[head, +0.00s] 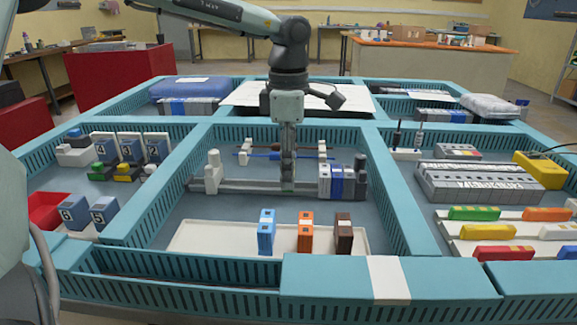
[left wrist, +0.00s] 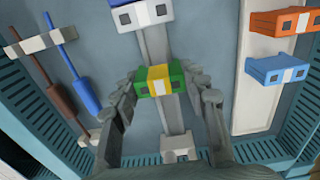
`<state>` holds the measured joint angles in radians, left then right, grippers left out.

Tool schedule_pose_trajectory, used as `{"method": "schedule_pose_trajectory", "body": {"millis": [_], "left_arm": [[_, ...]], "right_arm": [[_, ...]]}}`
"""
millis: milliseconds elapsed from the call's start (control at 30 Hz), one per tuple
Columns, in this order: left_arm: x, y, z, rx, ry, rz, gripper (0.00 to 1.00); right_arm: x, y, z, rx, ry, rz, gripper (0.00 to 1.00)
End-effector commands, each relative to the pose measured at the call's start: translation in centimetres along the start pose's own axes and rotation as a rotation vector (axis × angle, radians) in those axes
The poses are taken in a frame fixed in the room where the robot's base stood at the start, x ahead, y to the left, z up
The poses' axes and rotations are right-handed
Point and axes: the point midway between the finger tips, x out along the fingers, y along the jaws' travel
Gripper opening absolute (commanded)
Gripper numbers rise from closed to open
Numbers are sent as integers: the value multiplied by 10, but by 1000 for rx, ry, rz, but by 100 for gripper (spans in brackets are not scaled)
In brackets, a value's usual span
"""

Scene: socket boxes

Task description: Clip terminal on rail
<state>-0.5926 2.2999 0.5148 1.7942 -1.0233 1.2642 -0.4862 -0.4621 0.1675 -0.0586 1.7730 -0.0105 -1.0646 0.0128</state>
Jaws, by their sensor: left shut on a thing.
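My left gripper (head: 288,181) points straight down over the middle of the rail (head: 240,186). In the left wrist view the gripper (left wrist: 166,92) is shut on a green and yellow terminal (left wrist: 159,80) with a white middle. The terminal lies across the line of the rail (left wrist: 182,112). In the head view the fingers hide most of it, and I cannot tell whether it touches the rail. Grey, blue and white modules (head: 342,181) sit at the rail's right end. A pale end piece (head: 213,168) stands at its left end. My right gripper is not in view.
A white tray (head: 190,238) in front of the rail holds blue (head: 266,232), orange (head: 305,232) and brown (head: 343,233) terminals. Screwdrivers (head: 262,156) lie on a holder behind the rail. Blue-green slotted walls (head: 402,205) bound this compartment.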

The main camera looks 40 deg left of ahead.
Motion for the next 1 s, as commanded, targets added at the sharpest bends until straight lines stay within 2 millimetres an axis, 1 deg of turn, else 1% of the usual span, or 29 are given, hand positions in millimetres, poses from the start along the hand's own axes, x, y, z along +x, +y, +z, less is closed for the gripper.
{"method": "schedule_pose_trajectory", "body": {"millis": [600,733,767,933,1000], "left_arm": [[13,0,0,0,0,-1,17],[12,0,0,0,1,-1,17],[12,0,0,0,1,-1,47],[12,0,0,0,1,-1,68],[12,0,0,0,0,-1,68]], "right_arm": [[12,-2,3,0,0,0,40],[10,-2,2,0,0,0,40],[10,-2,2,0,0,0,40],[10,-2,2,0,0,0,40],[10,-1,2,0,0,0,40]]}}
